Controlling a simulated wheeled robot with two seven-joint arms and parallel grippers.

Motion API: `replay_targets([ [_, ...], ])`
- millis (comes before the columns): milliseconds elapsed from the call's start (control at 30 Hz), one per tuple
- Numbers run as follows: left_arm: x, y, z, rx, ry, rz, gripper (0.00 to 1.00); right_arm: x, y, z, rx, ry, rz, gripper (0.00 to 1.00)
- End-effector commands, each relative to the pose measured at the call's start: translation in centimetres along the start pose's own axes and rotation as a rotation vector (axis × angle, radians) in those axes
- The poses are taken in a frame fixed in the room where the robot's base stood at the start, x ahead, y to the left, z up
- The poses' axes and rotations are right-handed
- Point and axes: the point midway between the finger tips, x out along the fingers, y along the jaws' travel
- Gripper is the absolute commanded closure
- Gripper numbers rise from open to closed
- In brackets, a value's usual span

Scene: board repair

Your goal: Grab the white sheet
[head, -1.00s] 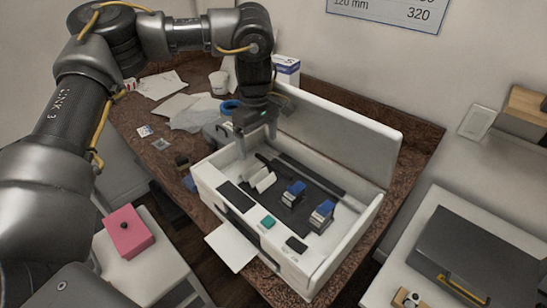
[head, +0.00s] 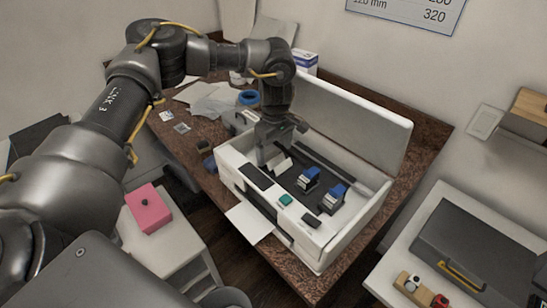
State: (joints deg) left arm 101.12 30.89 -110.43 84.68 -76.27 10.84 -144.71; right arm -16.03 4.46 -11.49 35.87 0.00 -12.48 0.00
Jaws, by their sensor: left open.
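A white printer-like box (head: 345,243) stands on the brown table with its lid (head: 350,125) raised. Inside, at the left end, is a creased white sheet (head: 281,164), partly hidden by my left gripper. My left gripper (head: 266,160) is open and reaches down into the box, right at the left side of this sheet. I cannot tell whether its fingers touch the sheet. Another flat white sheet (head: 249,222) sticks out of the front of the box, below and left of the gripper. My right gripper is not in view.
Two blue-topped cartridges (head: 309,178) sit in the box to the right of the sheet. The raised lid stands behind. Loose papers (head: 210,99) and a blue ring (head: 250,97) lie at the back left. A pink box (head: 149,208) is on a white cabinet; a dark case (head: 480,256) is at right.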

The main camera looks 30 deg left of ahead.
Motion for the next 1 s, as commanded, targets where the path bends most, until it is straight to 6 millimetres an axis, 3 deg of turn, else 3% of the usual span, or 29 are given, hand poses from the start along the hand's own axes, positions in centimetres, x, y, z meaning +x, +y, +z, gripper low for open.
replay_targets([
  [33, 0.5, 0.0, -0.1, -0.001, 0.001, -0.005, 0.11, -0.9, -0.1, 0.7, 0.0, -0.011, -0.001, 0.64],
  [200, 2.3, 0.0, 0.0, -0.001, 0.0, -0.001, 0.11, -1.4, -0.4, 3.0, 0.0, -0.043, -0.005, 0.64],
  [467, 2.5, 0.1, 0.0, -0.001, 0.0, 0.001, 0.12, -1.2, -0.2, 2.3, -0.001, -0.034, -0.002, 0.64],
  [800, 2.5, 0.1, 0.0, -0.001, 0.0, 0.001, 0.57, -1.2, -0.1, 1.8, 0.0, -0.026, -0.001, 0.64],
  [1000, 2.5, 0.0, -0.1, -0.001, 0.0, 0.0, 0.59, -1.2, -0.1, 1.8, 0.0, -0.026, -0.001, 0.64],
])
